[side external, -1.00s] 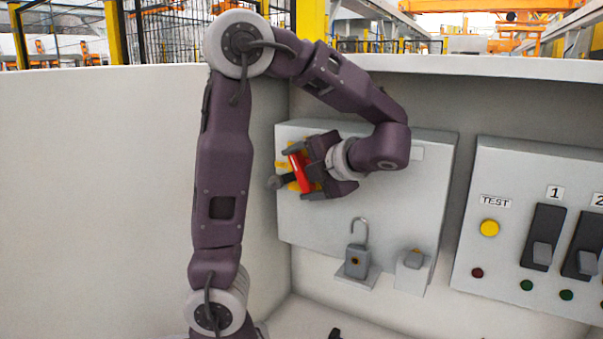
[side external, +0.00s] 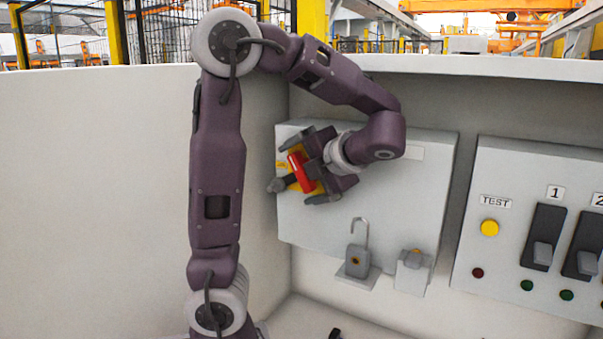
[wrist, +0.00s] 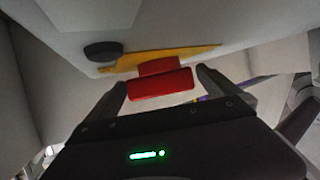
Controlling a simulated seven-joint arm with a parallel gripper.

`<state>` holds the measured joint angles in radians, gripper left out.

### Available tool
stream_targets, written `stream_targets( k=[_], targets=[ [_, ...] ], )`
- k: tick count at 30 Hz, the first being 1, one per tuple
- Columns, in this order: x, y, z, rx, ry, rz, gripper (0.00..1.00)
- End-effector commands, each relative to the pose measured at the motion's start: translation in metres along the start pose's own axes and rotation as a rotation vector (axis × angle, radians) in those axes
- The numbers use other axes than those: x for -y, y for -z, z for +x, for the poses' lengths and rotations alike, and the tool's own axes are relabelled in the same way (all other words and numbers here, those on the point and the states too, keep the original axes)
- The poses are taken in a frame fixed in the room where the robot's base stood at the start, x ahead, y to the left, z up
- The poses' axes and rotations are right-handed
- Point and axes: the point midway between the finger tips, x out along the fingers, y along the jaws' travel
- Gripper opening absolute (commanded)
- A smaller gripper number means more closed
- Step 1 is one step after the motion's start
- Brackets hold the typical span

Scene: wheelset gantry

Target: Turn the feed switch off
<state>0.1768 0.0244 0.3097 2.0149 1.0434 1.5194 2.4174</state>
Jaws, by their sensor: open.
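The feed switch has a red handle (side external: 300,170) on a yellow plate (side external: 283,165), on the left part of a grey box (side external: 400,200). The wrist view shows the red handle (wrist: 160,84) and the yellow plate (wrist: 200,52) behind it. My gripper (side external: 310,166) is open, with one finger above and one below the red handle in the side view. In the wrist view my gripper (wrist: 160,82) has a finger on each side of the handle; contact cannot be told. A dark round knob (wrist: 102,50) sits beside the plate.
Below the switch, an open padlock (side external: 357,262) stands on a small bracket, and a small grey block with a yellow top (side external: 413,265) is beside it. A panel with a TEST button (side external: 490,228) and numbered black switches (side external: 543,237) is at the right.

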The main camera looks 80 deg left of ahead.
Motion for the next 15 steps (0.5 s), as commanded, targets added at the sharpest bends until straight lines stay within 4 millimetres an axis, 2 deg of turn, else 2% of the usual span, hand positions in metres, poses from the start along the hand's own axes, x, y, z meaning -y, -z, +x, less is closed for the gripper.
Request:
stream_targets(
  k=[2, 10, 15],
  targets=[
    [0.000, -0.001, -0.004, 0.002, 0.001, 0.000, 1.00],
    [0.000, -0.001, -0.056, 0.003, 0.001, -0.001, 1.00],
    [0.000, 0.000, -0.071, 0.001, 0.000, 0.000, 1.00]
  ],
)
